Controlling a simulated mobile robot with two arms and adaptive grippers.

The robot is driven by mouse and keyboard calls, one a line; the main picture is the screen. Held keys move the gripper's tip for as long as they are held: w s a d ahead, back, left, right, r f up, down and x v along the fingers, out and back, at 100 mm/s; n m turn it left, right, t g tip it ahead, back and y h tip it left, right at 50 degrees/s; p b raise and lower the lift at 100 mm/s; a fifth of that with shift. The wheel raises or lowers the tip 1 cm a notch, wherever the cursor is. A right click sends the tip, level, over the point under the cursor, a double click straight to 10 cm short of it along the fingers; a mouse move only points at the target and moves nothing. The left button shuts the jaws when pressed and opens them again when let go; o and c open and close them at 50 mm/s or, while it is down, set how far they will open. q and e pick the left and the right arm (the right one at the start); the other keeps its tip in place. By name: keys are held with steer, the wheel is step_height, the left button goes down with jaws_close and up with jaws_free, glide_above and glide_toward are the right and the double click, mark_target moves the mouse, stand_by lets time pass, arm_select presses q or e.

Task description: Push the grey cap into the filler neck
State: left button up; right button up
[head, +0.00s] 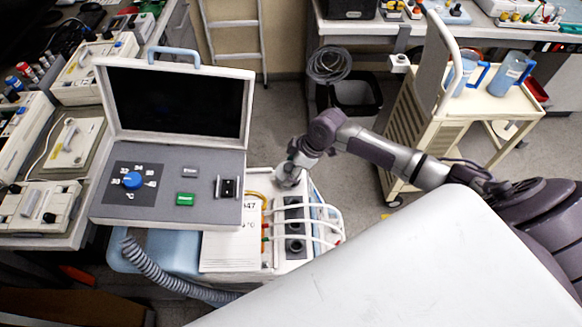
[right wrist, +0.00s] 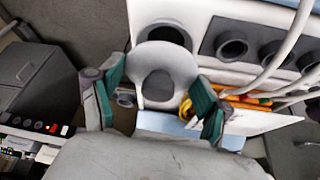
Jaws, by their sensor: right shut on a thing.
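The grey cap (right wrist: 160,82) is between the two green-padded fingers of my right gripper (right wrist: 157,92) in the right wrist view. The gripper is shut on it. Just beyond the cap's far edge is a dark round opening, which looks like the filler neck (right wrist: 165,36). The cap partly overlaps its near side in this view; I cannot tell whether they touch. In the head view my right gripper (head: 288,176) is at the back of the white pump unit (head: 262,182), and it hides the cap and neck. My left gripper is not in view.
Several dark round ports (right wrist: 232,48) lie beside the neck, with white tubes (head: 325,222) arching over them. The control box with a raised lid (head: 178,100) stands left of my gripper. A cream trolley (head: 425,110) and a black bin (head: 357,95) stand behind.

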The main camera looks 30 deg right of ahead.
steer(key=shift+f+b, duration=0.9)
steer(key=shift+f, duration=0.75)
steer(key=o, duration=1)
steer(key=shift+r, duration=0.1)
